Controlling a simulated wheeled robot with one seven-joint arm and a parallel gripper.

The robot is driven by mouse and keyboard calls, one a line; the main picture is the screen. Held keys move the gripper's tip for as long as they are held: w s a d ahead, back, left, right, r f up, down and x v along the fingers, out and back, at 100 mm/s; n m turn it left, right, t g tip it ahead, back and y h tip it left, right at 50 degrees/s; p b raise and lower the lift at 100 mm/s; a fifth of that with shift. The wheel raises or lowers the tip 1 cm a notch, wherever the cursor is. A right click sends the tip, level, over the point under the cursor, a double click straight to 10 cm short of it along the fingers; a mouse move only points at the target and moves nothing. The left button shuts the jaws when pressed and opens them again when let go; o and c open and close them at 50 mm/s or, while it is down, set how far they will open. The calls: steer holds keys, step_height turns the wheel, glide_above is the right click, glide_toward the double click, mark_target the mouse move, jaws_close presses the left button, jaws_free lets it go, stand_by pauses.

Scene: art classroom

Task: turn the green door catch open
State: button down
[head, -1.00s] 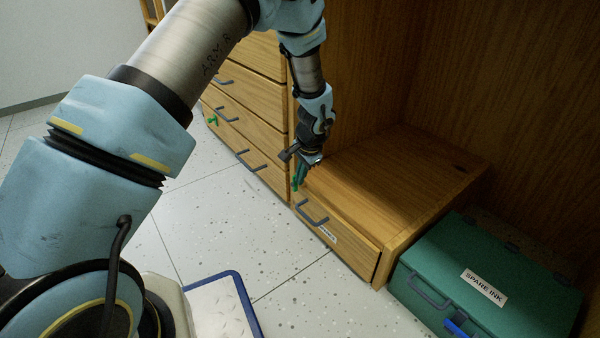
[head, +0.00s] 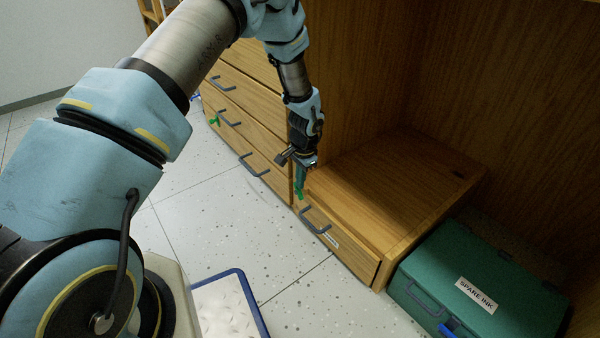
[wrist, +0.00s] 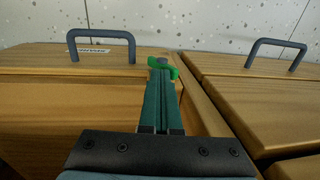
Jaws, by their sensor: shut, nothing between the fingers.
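A bright green catch (head: 300,194) sits at the top left of the front of a low wooden drawer (head: 345,253). In the wrist view the catch (wrist: 162,66) shows at the fingertips, by the drawer's edge and the gap to the neighbouring cabinet. My gripper (head: 300,184) points down with its teal fingers shut and empty. Its tips (wrist: 161,76) are at the catch and partly cover it; I cannot tell whether they touch it. The drawer looks shut.
A taller drawer cabinet (head: 262,142) stands left, with grey handles and another green catch (head: 214,121). A green SPARE INK case (head: 478,268) stands right of the low drawer. A blue-edged tray (head: 232,300) lies in front. The floor between is clear.

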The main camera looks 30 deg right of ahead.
steer(key=shift+w+a+r+p, duration=0.1)
steer(key=shift+w+a+p, duration=0.1)
steer(key=shift+w+p, duration=0.95)
steer(key=shift+w+a+f+p, duration=0.1)
steer(key=shift+w+f+p, duration=0.15)
steer(key=shift+p, duration=0.4)
steer(key=shift+w+f, duration=0.1)
steer(key=shift+r+p, duration=0.75)
steer(key=shift+r, duration=0.1)
step_height(320, 180, up, 11)
steer(key=s+p, duration=0.1)
steer(key=p, duration=0.2)
steer(key=shift+s+f, duration=0.15)
